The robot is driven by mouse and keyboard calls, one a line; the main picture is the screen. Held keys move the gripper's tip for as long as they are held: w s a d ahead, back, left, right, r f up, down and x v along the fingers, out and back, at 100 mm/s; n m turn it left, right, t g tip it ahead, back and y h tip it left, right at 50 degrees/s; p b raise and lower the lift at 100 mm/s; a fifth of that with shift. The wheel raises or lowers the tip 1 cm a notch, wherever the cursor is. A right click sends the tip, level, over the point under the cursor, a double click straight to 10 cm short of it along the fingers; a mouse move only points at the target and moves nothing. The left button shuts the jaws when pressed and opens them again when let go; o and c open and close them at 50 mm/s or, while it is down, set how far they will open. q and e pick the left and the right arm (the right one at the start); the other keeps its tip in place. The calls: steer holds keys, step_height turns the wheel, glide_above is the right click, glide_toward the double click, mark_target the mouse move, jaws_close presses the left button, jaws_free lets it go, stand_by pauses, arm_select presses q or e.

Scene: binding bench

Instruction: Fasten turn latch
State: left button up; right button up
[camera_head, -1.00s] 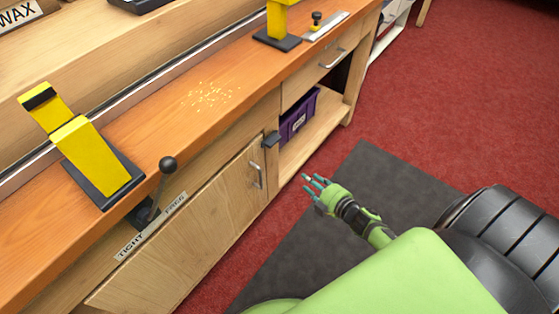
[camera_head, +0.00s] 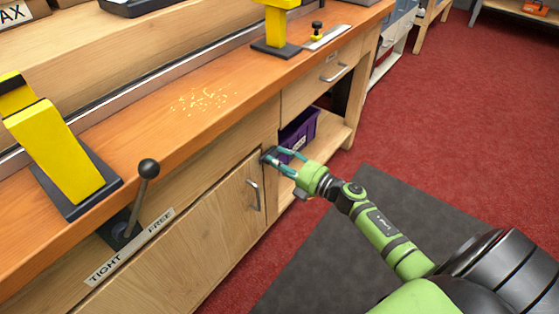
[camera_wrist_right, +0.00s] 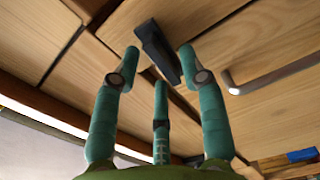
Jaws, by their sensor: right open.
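The turn latch (camera_head: 265,156) is a small dark bar by the upper corner of the wooden cupboard door (camera_head: 205,235), under the bench top. It also shows in the right wrist view (camera_wrist_right: 158,48), set near the seam between wood panels. My right gripper (camera_head: 275,157) is at the latch, its teal fingers open. In the right wrist view the fingertips (camera_wrist_right: 159,62) are spread, with the latch between and just beyond them; I cannot tell whether they touch it. In the head view the fingers partly cover the latch. My left gripper is not in view.
The door's metal handle (camera_head: 253,194) is close below the latch. A purple bin (camera_head: 299,130) stands on the open shelf to the right. A black-knobbed lever (camera_head: 143,190) rises beside a TIGHT/FREE label (camera_head: 130,247). Yellow fixtures stand on the bench top (camera_head: 165,125).

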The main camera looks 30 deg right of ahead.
steer(key=shift+w, duration=0.1)
jaws_close()
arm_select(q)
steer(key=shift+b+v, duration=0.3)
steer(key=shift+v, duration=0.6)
arm_select(e)
steer(key=shift+f+n, duration=0.2)
steer(key=shift+n, duration=0.6)
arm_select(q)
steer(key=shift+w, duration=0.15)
arm_select(e)
jaws_free()
